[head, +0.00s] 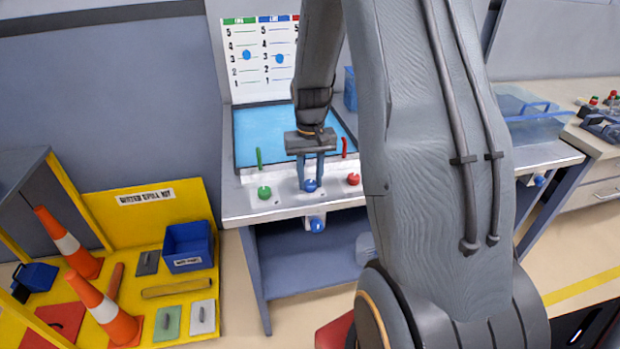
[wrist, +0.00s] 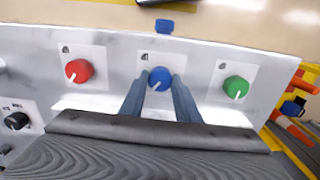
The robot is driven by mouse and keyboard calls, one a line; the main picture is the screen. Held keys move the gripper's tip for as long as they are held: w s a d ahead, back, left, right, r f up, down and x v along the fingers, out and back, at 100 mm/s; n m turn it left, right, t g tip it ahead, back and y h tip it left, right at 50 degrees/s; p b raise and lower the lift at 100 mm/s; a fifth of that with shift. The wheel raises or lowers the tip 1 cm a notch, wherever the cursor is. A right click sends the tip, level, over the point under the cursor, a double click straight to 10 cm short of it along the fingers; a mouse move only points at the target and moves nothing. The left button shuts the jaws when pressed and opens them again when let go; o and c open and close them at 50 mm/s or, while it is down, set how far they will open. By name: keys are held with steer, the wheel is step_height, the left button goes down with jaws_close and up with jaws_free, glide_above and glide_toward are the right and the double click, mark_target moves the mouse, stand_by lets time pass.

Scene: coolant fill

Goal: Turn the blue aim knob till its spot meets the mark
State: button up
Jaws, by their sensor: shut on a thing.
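The blue knob (head: 310,186) sits on the light panel between the green and red knobs. My gripper (head: 311,180) points down at it and is shut on it. A white chart (head: 255,80) behind the panel has numbered columns headed green, blue and red. One blue spot (head: 279,59) lies near level 3 in the blue column. Another spot (head: 246,55) lies in the green column. My arm hides most of the red column. I cannot make out a separate mark.
The green knob (head: 264,192) and red knob (head: 353,179) flank the blue one closely. A blue piece (head: 317,224) sticks out from the front edge below. Green (head: 259,158) and red upright handles stand behind the knobs. A yellow spill station with orange cones (head: 105,310) is at left.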

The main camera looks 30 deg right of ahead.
mark_target(310, 182)
stand_by(0.3)
steer(key=shift+w, duration=0.1)
steer(key=o, duration=1)
steer(key=shift+o, duration=0.2)
steer(key=shift+r, duration=0.1)
step_height(310, 182, up, 8)
steer(key=shift+f+b, duration=0.15)
steer(key=shift+b, duration=0.85)
